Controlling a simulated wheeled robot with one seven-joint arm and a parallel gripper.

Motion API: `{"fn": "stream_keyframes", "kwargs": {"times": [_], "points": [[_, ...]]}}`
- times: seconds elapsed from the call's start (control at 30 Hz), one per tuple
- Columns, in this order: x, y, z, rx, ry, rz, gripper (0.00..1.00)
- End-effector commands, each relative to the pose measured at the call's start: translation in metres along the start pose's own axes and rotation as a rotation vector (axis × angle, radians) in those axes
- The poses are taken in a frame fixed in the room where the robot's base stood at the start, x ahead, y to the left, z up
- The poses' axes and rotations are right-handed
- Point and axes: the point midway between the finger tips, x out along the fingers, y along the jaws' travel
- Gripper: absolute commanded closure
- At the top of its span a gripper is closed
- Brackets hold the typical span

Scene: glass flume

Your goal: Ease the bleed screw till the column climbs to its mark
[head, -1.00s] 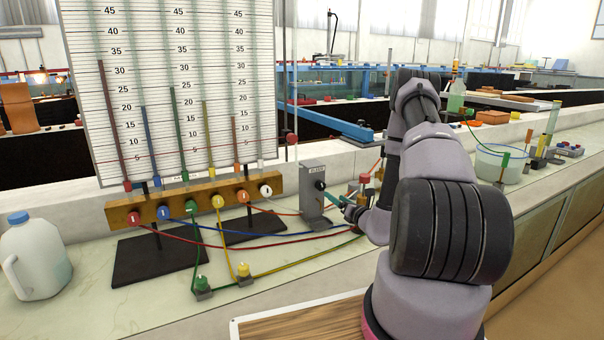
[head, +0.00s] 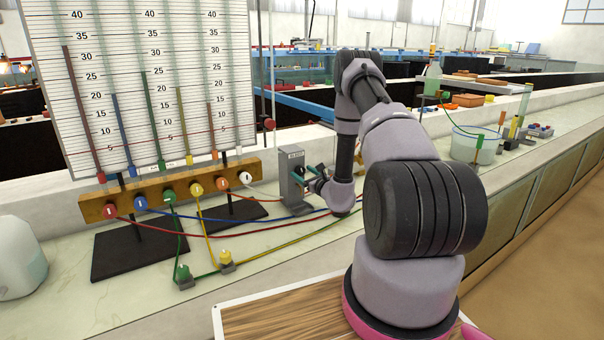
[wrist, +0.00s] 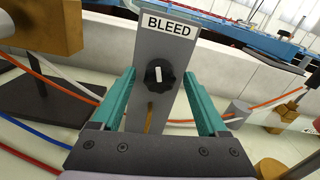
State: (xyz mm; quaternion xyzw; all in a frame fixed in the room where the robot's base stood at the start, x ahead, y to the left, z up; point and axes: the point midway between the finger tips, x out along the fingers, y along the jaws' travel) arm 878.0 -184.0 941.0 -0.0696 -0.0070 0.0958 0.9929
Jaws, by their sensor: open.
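The grey upright block labelled BLEED (head: 290,178) stands on the bench right of the tube board. Its black knob, the bleed screw (wrist: 159,75), faces me in the wrist view, with its white pointer line nearly upright. My gripper (wrist: 159,80) is open, its two teal fingers left and right of the knob with clear gaps on both sides. In the head view my gripper (head: 316,172) is at the block's right face. The tube board (head: 140,80) carries several coloured columns of different heights; the red column (head: 84,112) is the tallest. I cannot make out a target mark.
A wooden manifold bar (head: 160,190) with coloured valves stands left of the block. Coloured hoses cross the bench, and green and yellow fittings (head: 226,262) lie in front. A white jug (head: 20,262) is at the far left. A clear tub (head: 475,148) stands right of my arm.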

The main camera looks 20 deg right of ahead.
Motion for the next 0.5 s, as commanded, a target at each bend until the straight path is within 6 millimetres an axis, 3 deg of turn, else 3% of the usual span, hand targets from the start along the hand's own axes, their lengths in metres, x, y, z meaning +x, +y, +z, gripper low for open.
{"fn": "stream_keyframes", "kwargs": {"times": [0.4,0.43,0.5], "points": [[0.0105,0.0001,-0.0001,0.001,0.001,0.000,0.23],[0.0105,0.0001,0.0000,0.001,0.001,0.000,0.31],[0.0104,0.0001,0.0000,0.001,0.001,0.000,0.58]]}}
